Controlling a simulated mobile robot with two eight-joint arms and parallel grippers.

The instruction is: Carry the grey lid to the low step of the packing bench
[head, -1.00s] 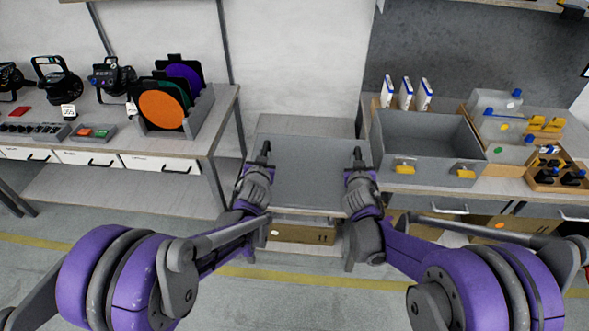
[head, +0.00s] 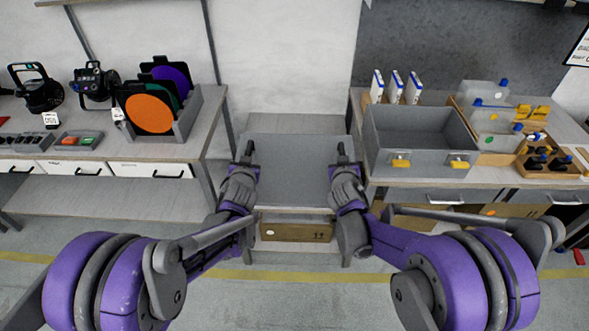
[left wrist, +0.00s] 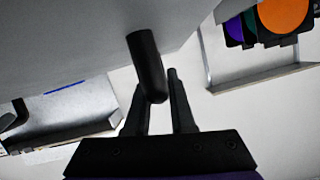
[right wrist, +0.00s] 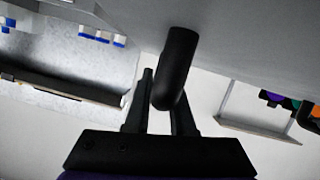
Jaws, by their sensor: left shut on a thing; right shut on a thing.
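The grey lid (head: 294,180) is a flat panel held level between my two grippers in the middle of the head view. Its grey surface also fills the upper part of the left wrist view (left wrist: 70,35) and right wrist view (right wrist: 260,35). My left gripper (head: 248,155) is shut on a black handle (left wrist: 146,65) at the lid's left side. My right gripper (head: 341,155) is shut on the matching handle (right wrist: 176,65) at its right side. A pale low surface (head: 294,123) shows behind the lid; how far the lid is above what lies below cannot be told.
The left bench (head: 90,150) holds lamps and a rack with coloured discs (head: 148,113). A cardboard box (head: 295,232) sits low beneath the lid.

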